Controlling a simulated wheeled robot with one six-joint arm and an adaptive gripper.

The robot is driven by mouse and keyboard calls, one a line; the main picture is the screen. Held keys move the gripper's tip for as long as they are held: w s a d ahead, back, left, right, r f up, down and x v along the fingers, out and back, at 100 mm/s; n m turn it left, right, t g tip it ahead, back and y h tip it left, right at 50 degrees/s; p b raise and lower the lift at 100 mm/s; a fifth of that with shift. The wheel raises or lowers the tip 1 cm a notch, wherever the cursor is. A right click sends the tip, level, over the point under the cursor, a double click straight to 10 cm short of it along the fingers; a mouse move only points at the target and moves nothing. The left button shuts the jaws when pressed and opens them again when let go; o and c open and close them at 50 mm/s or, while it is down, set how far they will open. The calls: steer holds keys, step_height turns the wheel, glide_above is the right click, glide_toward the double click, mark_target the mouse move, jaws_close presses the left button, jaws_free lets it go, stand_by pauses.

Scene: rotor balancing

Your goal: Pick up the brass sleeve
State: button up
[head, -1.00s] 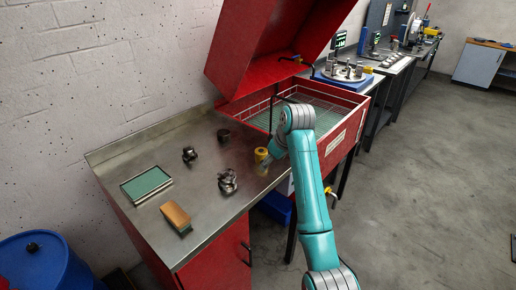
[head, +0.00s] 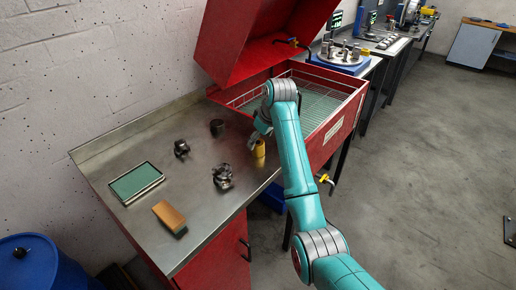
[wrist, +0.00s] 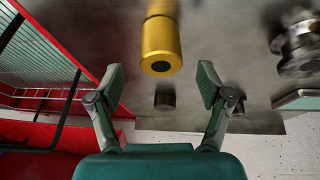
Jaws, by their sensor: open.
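The brass sleeve (head: 258,149) is a yellow cylinder on the steel bench top, near its right end beside the red washer. In the wrist view the sleeve (wrist: 161,46) appears at the top centre, with a dark hole in its end. My gripper (wrist: 160,80) is open and empty, its two fingers apart below the sleeve in that picture. In the head view my gripper (head: 254,140) is right by the sleeve, and the arm partly covers this area. I see no finger touching the sleeve.
A dark cup (head: 217,127) stands behind the sleeve. Dark metal rotor parts (head: 222,178) (head: 181,148), a green tray (head: 137,183) and a wood-backed brush (head: 169,217) lie to the left. The red washer tub (head: 345,117) with its raised lid borders the right.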

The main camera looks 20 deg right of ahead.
mark_target(258, 142)
steer(key=shift+x, duration=1.75)
jaws_close()
